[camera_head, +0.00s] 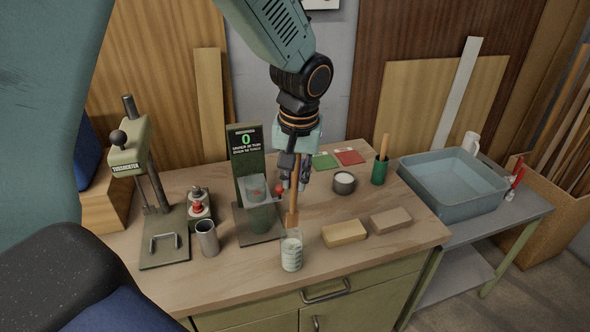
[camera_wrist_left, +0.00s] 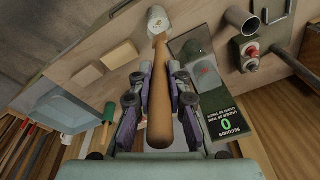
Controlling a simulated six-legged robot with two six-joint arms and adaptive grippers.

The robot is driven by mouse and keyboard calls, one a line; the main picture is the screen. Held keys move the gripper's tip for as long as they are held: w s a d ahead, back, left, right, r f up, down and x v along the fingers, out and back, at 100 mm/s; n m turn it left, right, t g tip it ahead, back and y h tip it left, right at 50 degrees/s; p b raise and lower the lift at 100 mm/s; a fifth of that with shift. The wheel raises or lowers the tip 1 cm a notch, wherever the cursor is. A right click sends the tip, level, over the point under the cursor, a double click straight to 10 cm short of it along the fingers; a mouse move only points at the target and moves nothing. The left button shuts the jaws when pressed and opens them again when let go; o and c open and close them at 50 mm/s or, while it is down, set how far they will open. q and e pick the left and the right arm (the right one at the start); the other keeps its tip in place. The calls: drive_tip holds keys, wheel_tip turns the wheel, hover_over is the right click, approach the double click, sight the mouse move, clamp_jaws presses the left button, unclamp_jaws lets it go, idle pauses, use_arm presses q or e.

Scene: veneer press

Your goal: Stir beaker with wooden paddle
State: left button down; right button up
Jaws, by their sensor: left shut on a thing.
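My left gripper (camera_head: 293,177) is shut on the wooden paddle (camera_head: 292,208), which points down toward the beaker. The glass beaker (camera_head: 291,254) stands near the front edge of the bench and holds something pale. The paddle's lower end is at the beaker's mouth; I cannot tell how far it is inside. In the left wrist view the paddle (camera_wrist_left: 160,95) runs between the fingers (camera_wrist_left: 159,85), its far end over the beaker (camera_wrist_left: 157,17). My right gripper is not in view.
A metal cylinder (camera_head: 207,238), red-button box (camera_head: 198,206) and green press (camera_head: 130,158) stand left. A display stand (camera_head: 246,150) is close behind the paddle. A grey tub (camera_head: 455,182) sits right.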

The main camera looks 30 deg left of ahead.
sight(295, 213)
use_arm(q)
drive_tip(key=shift+d+f+b, duration=0.15)
drive_tip(key=shift+f+b, duration=0.35)
drive_tip(key=shift+f, duration=0.35)
drive_tip(key=shift+w+a+f+b, duration=0.15)
drive_tip(key=shift+f+b, duration=1.35)
drive_tip(key=shift+f, duration=0.75)
drive_tip(key=shift+w+a+f+b, duration=0.15)
drive_tip(key=shift+f+b, duration=1.3)
drive_tip(key=shift+f, duration=0.75)
drive_tip(key=shift+w+a+f+b, duration=0.1)
drive_tip(key=shift+a+f+b, duration=0.1)
drive_tip(key=shift+f+b, duration=1.15)
drive_tip(key=shift+f+p, duration=0.25)
drive_tip(key=shift+p, duration=0.1)
